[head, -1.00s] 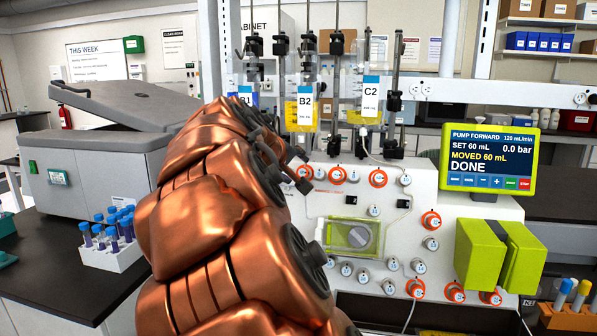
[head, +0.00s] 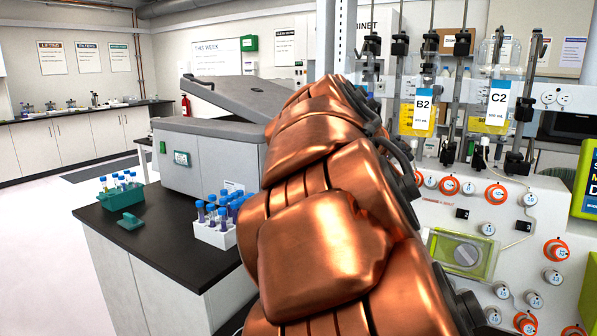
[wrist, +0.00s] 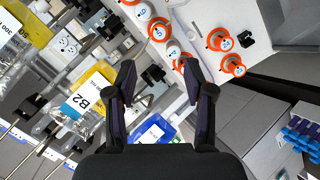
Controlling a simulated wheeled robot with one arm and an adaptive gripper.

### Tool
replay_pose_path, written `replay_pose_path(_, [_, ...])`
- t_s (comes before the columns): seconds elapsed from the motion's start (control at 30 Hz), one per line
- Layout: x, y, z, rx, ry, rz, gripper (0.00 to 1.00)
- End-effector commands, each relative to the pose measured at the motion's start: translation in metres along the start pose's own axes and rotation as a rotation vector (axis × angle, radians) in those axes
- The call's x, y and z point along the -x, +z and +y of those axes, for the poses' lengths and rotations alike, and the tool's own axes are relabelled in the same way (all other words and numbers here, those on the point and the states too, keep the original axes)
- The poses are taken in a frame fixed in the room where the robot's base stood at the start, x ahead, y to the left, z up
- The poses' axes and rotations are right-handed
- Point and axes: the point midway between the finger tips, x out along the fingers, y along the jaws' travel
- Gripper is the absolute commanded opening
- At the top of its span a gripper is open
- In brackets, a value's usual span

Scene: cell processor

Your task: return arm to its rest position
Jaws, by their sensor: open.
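My copper-coloured arm fills the middle of the head view, and its far end is hidden behind its own links. In the wrist view my gripper (wrist: 158,80) is open, with its two dark fingers apart and nothing between them. The fingers point toward the cell processor's white panel (wrist: 205,30), which carries orange-ringed knobs. In the wrist view the bag marked B2 (wrist: 85,95) hangs to the left of the fingers. In the head view the cell processor (head: 540,205) stands to the right of my arm, with bags B2 (head: 422,108) and C2 (head: 497,105) above it.
A dark bench (head: 165,245) at left holds a white tube rack (head: 212,235) and a green rack (head: 122,197). A grey lidded machine (head: 205,150) stands behind it. Open floor (head: 40,260) lies at far left.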

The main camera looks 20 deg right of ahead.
Motion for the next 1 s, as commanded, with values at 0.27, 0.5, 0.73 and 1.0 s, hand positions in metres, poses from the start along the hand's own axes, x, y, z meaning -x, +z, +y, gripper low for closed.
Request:
replay_pose_path(0.27, [0.003, 0.032, -0.010, -0.044, -0.083, -0.060, 0.53])
replay_pose_path(0.5, [0.013, 0.107, -0.055, -0.110, -0.285, -0.202, 0.53])
replay_pose_path(0.73, [0.040, 0.178, -0.113, -0.122, -0.490, -0.348, 0.53])
replay_pose_path(1.0, [0.095, 0.263, -0.181, -0.065, -0.721, -0.524, 0.53])
